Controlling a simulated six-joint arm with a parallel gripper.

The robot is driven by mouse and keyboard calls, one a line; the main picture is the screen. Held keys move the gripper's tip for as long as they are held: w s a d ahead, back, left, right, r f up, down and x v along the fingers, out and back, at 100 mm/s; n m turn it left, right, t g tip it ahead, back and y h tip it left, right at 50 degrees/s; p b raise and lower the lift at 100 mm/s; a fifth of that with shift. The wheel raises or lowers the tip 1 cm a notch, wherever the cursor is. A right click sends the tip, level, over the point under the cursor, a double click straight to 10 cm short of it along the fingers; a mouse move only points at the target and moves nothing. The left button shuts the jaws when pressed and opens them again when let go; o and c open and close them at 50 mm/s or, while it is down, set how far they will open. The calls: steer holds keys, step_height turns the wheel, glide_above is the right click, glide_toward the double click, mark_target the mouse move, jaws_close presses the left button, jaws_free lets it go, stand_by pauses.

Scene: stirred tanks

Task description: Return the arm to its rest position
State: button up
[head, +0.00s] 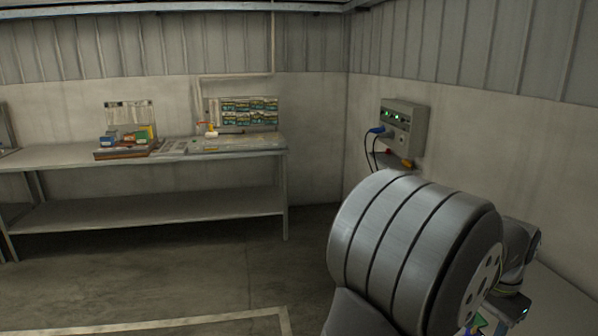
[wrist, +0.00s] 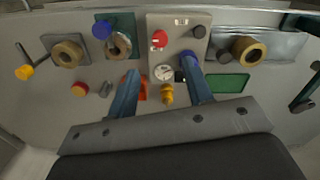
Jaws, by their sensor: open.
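My gripper (wrist: 160,84) shows in the wrist view with its two blue fingers apart and nothing between them. It faces a pale panel (wrist: 220,110) fitted with knobs, a gauge and fittings. A small round gauge (wrist: 163,72) and a yellow fitting (wrist: 167,94) appear between the fingers in the picture. Whether the fingertips touch the panel, I cannot tell. In the head view my arm fills the lower right, and the gripper's fingers are not clearly seen there.
Brass-coloured round fittings (wrist: 246,51) and a red knob (wrist: 159,39) stand out from the panel. In the head view a grey control box (head: 404,127) hangs on the right wall. A workbench (head: 140,208) stands at the back left. The floor (head: 190,275) before it is clear.

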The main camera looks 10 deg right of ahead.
step_height(320, 180, down, 10)
steer(key=shift+f, duration=0.2)
stand_by(0.4)
